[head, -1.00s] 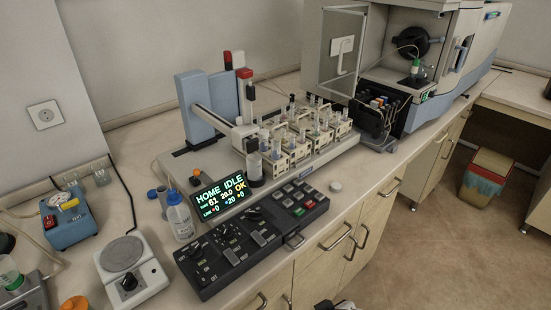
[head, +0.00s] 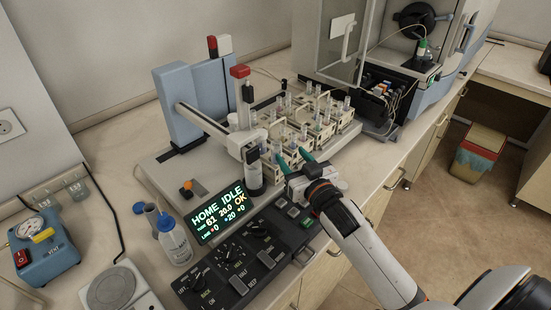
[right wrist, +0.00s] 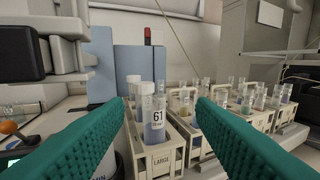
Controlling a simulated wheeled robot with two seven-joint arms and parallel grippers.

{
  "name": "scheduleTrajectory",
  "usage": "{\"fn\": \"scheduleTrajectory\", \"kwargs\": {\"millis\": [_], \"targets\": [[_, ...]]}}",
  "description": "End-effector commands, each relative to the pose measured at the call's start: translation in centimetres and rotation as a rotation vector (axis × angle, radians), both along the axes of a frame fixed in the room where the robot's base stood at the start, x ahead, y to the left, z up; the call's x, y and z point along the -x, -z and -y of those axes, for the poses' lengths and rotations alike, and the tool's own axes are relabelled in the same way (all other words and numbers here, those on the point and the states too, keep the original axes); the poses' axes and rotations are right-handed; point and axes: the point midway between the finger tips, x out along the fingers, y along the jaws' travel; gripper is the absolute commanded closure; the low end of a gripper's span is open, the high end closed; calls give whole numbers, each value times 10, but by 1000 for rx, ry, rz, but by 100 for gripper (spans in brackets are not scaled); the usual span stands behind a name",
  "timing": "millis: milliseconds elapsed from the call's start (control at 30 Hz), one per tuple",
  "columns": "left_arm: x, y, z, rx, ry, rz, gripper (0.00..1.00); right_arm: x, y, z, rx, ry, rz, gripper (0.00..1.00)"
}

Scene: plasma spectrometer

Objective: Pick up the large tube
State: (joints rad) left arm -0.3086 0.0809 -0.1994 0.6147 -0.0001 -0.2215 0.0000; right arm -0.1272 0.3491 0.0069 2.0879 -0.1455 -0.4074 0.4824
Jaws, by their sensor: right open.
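The large tube (right wrist: 154,118) is a clear tube with a pale cap, a white label reading 61 and bluish liquid. It stands upright in a beige rack (right wrist: 163,160) marked LARGE, seen in the right wrist view. My right gripper (head: 292,155) has two green fingers, spread apart at the near side of the racks in the head view. In the right wrist view the tube shows ahead between the open fingers (right wrist: 160,104), with nothing held. My left gripper is not in view.
More beige racks with several small tubes stand to the right (right wrist: 240,110). The autosampler arm (head: 205,122) and its post rise at the left. A control panel with a lit display (head: 219,211), a wash bottle (head: 175,243) and a blue pump (head: 45,247) sit nearer.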

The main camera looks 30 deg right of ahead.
Motion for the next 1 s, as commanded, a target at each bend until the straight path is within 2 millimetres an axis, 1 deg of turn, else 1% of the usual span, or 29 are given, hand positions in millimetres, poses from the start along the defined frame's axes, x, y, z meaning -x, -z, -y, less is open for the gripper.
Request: {"fn": "scheduleTrajectory", "kwargs": {"millis": [33,67,100,167,267,333,433,500,600,733,933,967,1000], "targets": [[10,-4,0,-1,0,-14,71,-9,-3,0,1,1,1,49],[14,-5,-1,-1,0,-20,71,-13,-3,0,1,1,1,49],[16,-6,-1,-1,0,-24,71,-17,-2,0,2,1,1,49],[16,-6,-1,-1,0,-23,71,-22,-1,0,2,1,0,49],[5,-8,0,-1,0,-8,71,-27,-1,0,1,0,-1,49],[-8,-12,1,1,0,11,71,-33,-1,-1,-1,1,-1,49],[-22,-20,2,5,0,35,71,-47,0,-5,-1,1,-1,49],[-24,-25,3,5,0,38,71,-57,1,-7,-1,0,-1,49],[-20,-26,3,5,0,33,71,-69,2,-6,2,1,-1,49],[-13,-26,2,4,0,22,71,-76,4,-6,1,0,-2,49],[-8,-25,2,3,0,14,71,-76,5,-6,1,0,-1,49],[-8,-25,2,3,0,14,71,-76,5,-6,1,0,-1,51],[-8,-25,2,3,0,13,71,-76,5,-6,1,0,-2,57]]}}
